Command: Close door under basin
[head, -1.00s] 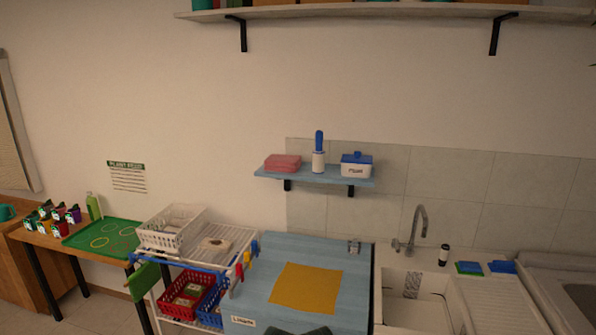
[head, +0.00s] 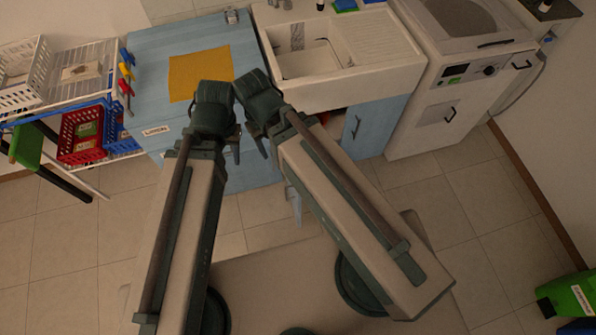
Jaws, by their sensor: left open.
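The white basin (head: 315,55) stands over a light blue cabinet in the head view. A blue door (head: 378,128) with a dark handle (head: 356,127) shows under its right part. Left of this door is a dark opening with something red inside, so the cabinet is at least partly open. My right arm hides much of the front, and I cannot tell how far any door swings out. My left gripper (head: 248,154) is open and points down in front of the blue cabinets.
A blue counter with a yellow mat (head: 200,72) stands left of the basin. A white rack with red basket (head: 82,135) is further left. A white appliance (head: 455,75) stands right. A green bin (head: 572,298) is at lower right.

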